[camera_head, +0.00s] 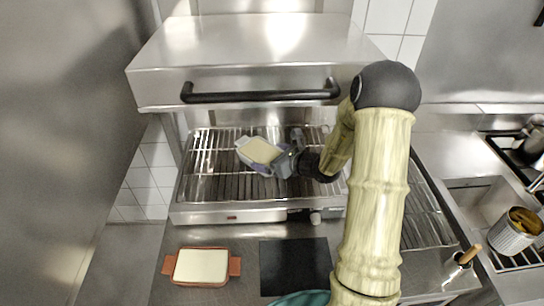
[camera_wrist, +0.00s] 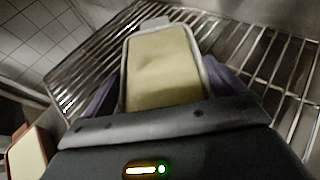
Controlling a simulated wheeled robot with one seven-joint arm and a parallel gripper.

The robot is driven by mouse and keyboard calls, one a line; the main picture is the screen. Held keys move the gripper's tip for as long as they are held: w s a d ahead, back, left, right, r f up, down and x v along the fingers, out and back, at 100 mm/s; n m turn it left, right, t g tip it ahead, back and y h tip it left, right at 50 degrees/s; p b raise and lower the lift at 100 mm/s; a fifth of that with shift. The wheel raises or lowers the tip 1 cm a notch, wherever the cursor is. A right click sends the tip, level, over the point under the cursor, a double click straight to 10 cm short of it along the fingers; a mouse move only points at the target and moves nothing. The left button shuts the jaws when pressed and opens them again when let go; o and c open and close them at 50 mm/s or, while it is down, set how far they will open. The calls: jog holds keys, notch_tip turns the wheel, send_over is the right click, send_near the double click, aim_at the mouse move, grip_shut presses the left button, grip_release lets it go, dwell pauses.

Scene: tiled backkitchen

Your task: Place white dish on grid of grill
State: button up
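The white dish (camera_head: 241,143) is a small rectangular dish with a pale yellow filling and a tab handle at its far end. It is over the left-middle part of the grill's wire grid (camera_head: 205,183). My gripper (camera_head: 270,158) comes in from the right, its purple fingers along the dish's two long sides, shut on it. The wrist view shows the dish (camera_wrist: 153,25) between the fingers, with the grid (camera_wrist: 245,45) beyond. The dish looks slightly tilted in the head view. I cannot tell whether its underside touches the grid.
The grill's steel hood (camera_head: 250,50) with a black handle (camera_head: 262,96) is above the grid. An orange dish (camera_head: 232,267) with white filling and a dark board (camera_head: 294,265) are on the counter in front. A can (camera_head: 512,238) stands at right. The grid's left part is bare.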

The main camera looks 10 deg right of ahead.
jog(key=shift+s+a, duration=0.1)
jog(key=shift+s, duration=0.1)
jog(key=shift+r, duration=0.2)
jog(key=shift+s+d, duration=0.15)
jog(key=shift+d, duration=0.15)
jog(key=b+v, duration=0.1)
jog(key=v, duration=1)
jog(key=shift+s+d+r+b, duration=0.1)
jog(key=shift+s+b, duration=0.05)
jog(key=shift+b, duration=0.2)
